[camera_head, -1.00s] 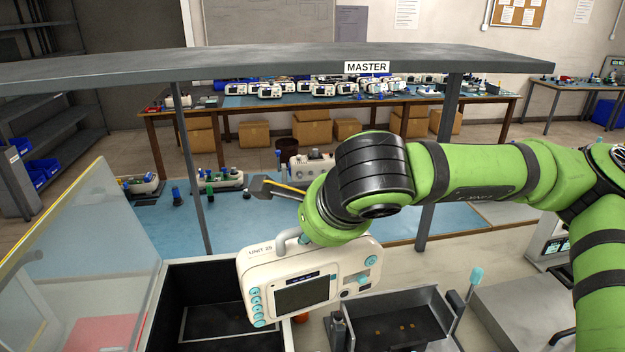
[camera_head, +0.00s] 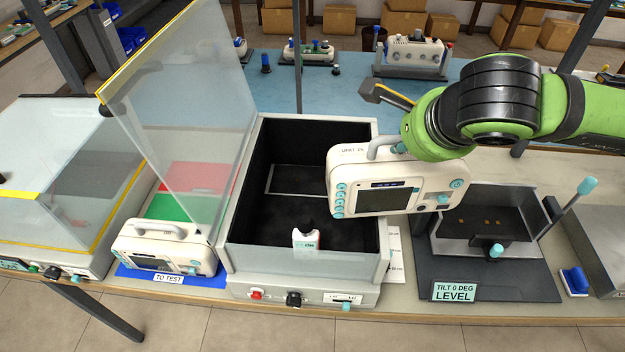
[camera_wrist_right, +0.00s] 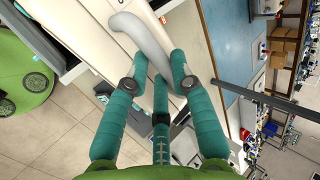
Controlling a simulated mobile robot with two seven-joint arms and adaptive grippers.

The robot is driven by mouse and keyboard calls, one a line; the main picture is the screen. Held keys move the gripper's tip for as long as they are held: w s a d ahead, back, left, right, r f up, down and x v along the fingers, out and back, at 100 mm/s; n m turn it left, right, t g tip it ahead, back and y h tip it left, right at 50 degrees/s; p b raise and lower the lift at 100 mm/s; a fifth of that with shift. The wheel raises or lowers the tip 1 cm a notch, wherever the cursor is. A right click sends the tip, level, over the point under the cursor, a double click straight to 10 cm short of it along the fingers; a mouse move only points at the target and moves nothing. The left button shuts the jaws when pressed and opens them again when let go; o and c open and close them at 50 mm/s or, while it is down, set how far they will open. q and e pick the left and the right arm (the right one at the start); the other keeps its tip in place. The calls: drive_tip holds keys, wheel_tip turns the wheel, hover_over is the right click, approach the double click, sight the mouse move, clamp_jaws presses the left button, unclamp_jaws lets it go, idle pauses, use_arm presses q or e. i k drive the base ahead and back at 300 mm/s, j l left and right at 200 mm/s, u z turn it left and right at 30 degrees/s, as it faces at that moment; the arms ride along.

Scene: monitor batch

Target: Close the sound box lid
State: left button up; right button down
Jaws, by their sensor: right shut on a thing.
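The sound box (camera_head: 308,265) stands open in the middle of the head view, with dark lining inside. Its clear lid (camera_head: 190,110), edged in yellow, is raised and leans up to the left. The wrist view shows the fingers (camera_wrist_right: 165,75) around the grey handle (camera_wrist_right: 145,40). My left gripper is not in view.
Another clear-lidded box (camera_head: 60,190) stands at the far left. A white monitor (camera_head: 165,248) sits on the blue "TO TEST" mat (camera_head: 200,278). The tilt stand (camera_head: 490,275) is to the right. A post (camera_head: 298,60) rises behind the box.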

sight(315, 180)
drive_tip(key=j+z, duration=0.45)
drive_tip(key=j, duration=0.9)
drive_tip(key=i+j, duration=0.15)
drive_tip(key=j, duration=0.2)
drive_tip(key=i+j, duration=0.15)
drive_tip(key=j, duration=0.15)
drive_tip(key=i+j, duration=0.2)
drive_tip(key=j, duration=0.15)
